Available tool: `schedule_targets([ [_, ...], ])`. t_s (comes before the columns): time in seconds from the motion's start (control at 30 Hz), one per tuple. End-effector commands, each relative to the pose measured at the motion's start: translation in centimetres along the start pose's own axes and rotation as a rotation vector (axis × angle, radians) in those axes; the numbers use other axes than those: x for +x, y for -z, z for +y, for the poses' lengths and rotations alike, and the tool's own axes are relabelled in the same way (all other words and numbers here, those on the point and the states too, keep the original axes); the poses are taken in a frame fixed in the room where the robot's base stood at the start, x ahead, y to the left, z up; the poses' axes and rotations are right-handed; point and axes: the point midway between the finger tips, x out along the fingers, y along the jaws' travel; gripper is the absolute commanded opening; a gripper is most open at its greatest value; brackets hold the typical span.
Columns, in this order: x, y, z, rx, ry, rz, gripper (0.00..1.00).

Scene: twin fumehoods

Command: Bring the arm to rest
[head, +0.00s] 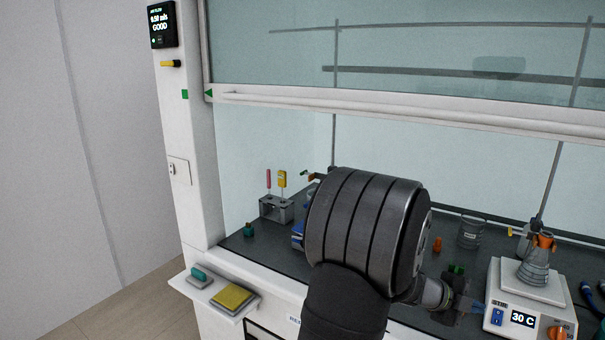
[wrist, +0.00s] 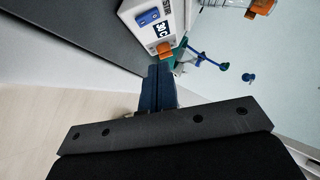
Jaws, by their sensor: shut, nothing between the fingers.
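My gripper (head: 480,306) is low at the front of the fumehood, just left of the white hotplate stirrer (head: 507,317), and partly hidden behind my own arm in the head view. In the wrist view, its dark blue fingers (wrist: 159,70) are together with nothing between them. They point toward the front of the stirrer (wrist: 140,12), close to its orange knob; I cannot tell whether they touch. My arm's large dark joint covers the middle of the bench in the head view.
A flask (head: 537,262) with an orange clamp stands on the stirrer, which reads 30 C. A beaker (head: 471,233) stands behind. A grey rack (head: 276,208) is at the back left. The raised sash (head: 400,112) crosses above. A side shelf (head: 212,291) holds a yellow sponge.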

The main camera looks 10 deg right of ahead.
Motion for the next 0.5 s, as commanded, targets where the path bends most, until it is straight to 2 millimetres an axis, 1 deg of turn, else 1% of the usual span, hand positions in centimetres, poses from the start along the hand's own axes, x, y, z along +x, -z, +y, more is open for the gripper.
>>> schedule_targets([
  [0.03, -0.35, 0.0, -0.02, 0.0, 0.0, 0.0, 0.0],
  [0.17, -0.73, 0.01, -0.03, 0.0, 0.001, 0.0, 0.0],
  [0.5, -0.54, 0.02, 0.0, -0.001, 0.0, 0.001, 0.0],
])
